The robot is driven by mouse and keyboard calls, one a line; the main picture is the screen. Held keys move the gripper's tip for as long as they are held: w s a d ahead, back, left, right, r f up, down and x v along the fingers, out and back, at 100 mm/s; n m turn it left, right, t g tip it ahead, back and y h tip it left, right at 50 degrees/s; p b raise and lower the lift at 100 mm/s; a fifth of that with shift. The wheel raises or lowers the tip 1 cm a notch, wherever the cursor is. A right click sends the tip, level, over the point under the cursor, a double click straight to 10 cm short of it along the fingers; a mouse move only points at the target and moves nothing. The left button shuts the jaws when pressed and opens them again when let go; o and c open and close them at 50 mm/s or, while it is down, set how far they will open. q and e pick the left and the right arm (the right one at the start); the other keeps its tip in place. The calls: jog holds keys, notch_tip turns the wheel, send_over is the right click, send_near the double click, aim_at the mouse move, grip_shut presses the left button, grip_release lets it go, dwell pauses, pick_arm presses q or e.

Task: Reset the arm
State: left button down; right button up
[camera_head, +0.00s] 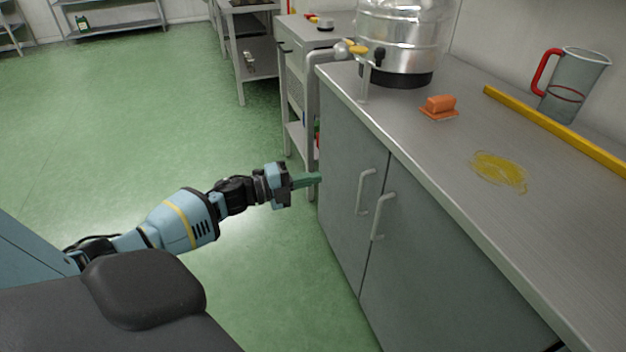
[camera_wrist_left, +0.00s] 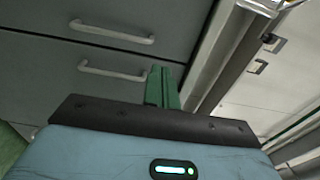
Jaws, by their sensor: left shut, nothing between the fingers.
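My left gripper (camera_head: 312,180) reaches in from the left in the head view, in front of the grey cabinet's left end and below its worktop. Its green fingers are shut with nothing between them. In the left wrist view the closed fingers (camera_wrist_left: 163,86) point toward the grey cabinet doors with their two handles. I cannot tell from these views whether the fingertips touch the cabinet. My right gripper is in neither view.
On the worktop (camera_head: 437,150) are a steel drum (camera_head: 400,40), an orange scraper-like block (camera_head: 440,105), a yellow smear (camera_head: 498,170), a yellow bar (camera_head: 550,127) and a red-handled jug (camera_head: 577,85). A metal trolley (camera_head: 290,60) stands behind. The green floor (camera_head: 130,110) at left is clear.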

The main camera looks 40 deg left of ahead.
pick_arm(q)
jog(key=shift+s+a, duration=0.2)
jog(key=shift+a, duration=0.4)
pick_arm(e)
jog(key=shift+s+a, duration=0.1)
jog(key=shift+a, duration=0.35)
pick_arm(q)
jog(key=shift+d, duration=0.1)
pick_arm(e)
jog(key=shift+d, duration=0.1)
